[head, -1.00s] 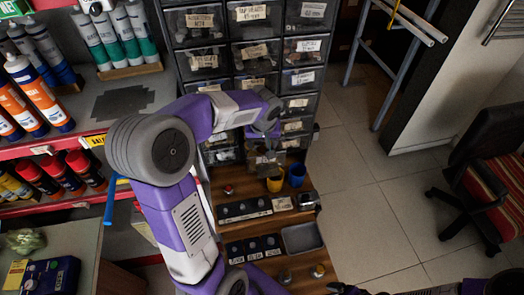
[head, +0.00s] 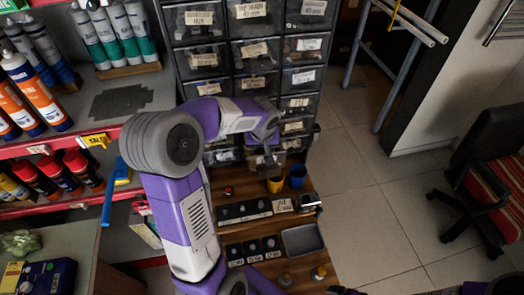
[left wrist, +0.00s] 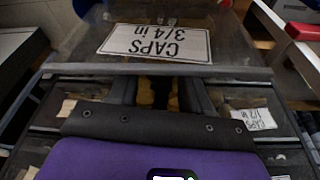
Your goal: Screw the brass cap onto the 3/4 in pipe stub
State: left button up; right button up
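My left gripper (head: 266,163) is low at the front of the drawer cabinet, above the far end of the wooden bench. In the left wrist view its two dark fingers (left wrist: 160,95) are apart, with a dark gap and some brassy yellow between them. Just beyond is a clear drawer labelled "CAPS 3/4 in" (left wrist: 155,42). I cannot make out a single brass cap. Small pipe stubs stand on black strips (head: 243,211) on the bench; I cannot tell which is 3/4 in. A dark part at the bottom edge (head: 345,290) may be my right gripper; its fingers are unclear.
A yellow cup (head: 275,185) and a blue cup (head: 297,176) stand just below the left gripper. A grey tray (head: 302,240) lies on the bench's right side. Shelves with tubes and cans (head: 65,175) are at left.

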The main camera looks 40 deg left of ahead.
aim_at(263, 153)
pick_arm(q)
jog(key=c, duration=0.7)
notch_tip(263, 153, up, 12)
jog(key=r+p, duration=0.1)
jog(key=p, duration=0.2)
jog(key=s+d+f, duration=0.1)
jog(key=s+d, duration=1)
jog(key=d, duration=0.3)
jog(key=shift+s, duration=0.15)
